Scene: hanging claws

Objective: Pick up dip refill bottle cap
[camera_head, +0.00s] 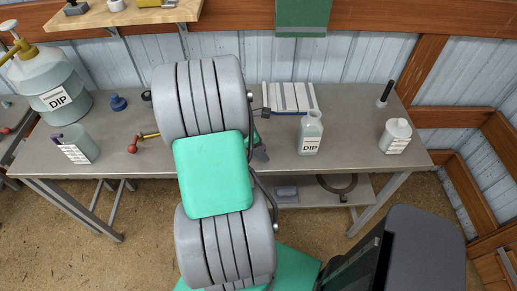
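A clear bottle labelled DIP (310,136) stands upright on the grey metal table, right of my arm. Its narrow neck is at the top, and I cannot tell whether a cap is on it. A small blue cap-like piece (118,103) sits on the table at the left, beside the large DIP jug (55,85). I cannot tell which of these is the refill bottle cap. My gripper (260,150) is mostly hidden behind my arm, over the middle of the table. Only a dark grey part shows, left of the DIP bottle, and its opening is not visible.
White and grey strips (290,97) lie at the back. A red-ended tool (143,140) and a labelled container (77,146) are at the left.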

